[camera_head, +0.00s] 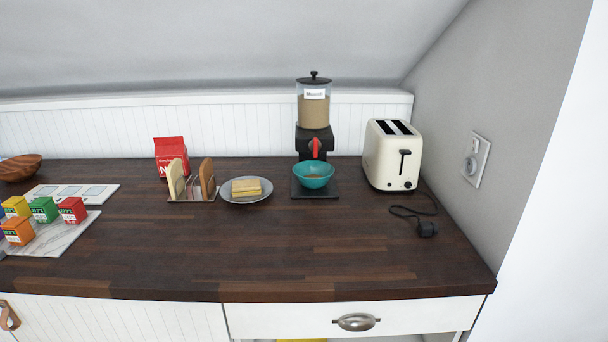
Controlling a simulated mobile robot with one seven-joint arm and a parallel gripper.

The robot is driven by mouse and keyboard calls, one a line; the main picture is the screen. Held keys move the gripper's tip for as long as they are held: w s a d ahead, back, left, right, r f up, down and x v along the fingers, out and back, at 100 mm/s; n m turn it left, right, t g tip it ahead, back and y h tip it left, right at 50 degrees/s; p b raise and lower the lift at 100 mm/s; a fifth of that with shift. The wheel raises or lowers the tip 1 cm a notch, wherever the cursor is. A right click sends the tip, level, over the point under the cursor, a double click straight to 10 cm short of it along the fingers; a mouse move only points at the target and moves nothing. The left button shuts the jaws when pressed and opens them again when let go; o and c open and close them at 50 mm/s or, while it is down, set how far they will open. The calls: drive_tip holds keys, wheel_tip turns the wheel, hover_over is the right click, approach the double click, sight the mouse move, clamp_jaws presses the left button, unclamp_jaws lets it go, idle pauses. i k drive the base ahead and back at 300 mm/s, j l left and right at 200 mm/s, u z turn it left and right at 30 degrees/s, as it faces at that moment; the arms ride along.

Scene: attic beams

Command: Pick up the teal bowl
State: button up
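The teal bowl (313,183) sits upright on the black base (316,195) of a cereal dispenser (313,112), below its red lever. My gripper does not show in this view.
A cream toaster (386,158) stands right of the bowl, its cord and plug (427,229) on the counter. A grey plate (232,198) with a yellow block, a rack with bread slices (205,176) and a red carton (171,152) stand left. The front of the wooden counter (300,255) is clear.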

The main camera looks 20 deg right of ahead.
sight(312, 174)
drive_tip(key=i+l, duration=0.35)
drive_tip(key=i+l+u, duration=0.15)
drive_tip(key=i+l, duration=0.2)
drive_tip(key=l, duration=0.15)
drive_tip(key=i+l, duration=0.3)
drive_tip(key=l, duration=0.2)
drive_tip(key=u, duration=0.05)
